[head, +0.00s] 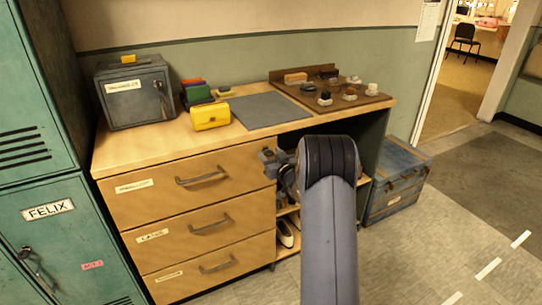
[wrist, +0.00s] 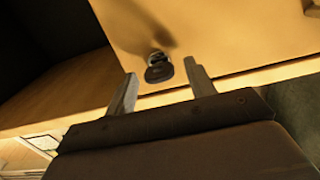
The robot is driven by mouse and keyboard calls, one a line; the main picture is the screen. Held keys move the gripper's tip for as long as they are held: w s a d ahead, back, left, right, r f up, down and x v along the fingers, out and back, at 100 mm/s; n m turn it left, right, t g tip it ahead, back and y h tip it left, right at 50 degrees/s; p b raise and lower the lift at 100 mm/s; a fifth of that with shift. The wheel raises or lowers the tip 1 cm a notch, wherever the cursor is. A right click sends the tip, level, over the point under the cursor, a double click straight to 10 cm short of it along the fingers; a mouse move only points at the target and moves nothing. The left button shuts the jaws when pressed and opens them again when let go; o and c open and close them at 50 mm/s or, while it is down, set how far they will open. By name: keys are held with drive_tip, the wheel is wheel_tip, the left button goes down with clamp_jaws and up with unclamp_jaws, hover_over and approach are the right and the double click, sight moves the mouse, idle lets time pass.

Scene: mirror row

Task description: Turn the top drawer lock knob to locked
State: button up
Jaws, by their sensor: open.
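The top drawer (head: 150,205) of the wooden cabinet is closed, with a metal bar handle (head: 201,178). Its lock knob, a small dark piece, shows in the wrist view (wrist: 158,72) near the edge of a wooden panel. In the head view I cannot make it out behind my gripper (head: 268,160), which is at the drawer's upper right corner. In the wrist view my gripper (wrist: 162,72) is open, with one fingertip on each side of the knob. A gap shows on both sides. I cannot tell which way the knob is turned.
Two closed drawers lie below. On the top stand a grey metal box (head: 134,92), a yellow pouch (head: 210,115), a grey mat (head: 258,109) and a brown tray (head: 295,95) of small items. Green lockers (head: 35,165) stand left; a blue chest (head: 398,183) stands right.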

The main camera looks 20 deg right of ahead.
drive_tip(key=c, duration=1)
drive_tip(key=shift+f+b, duration=0.1)
drive_tip(key=shift+b, duration=0.25)
drive_tip(key=shift+a+f+n+b, duration=0.1)
drive_tip(key=shift+n+b, duration=4.3)
drive_tip(key=shift+n, duration=0.1)
drive_tip(key=shift+a+f+n+b, duration=0.1)
drive_tip(key=shift+n+b, duration=4.25)
drive_tip(key=shift+n, duration=0.15)
drive_tip(key=shift+r, duration=0.1)
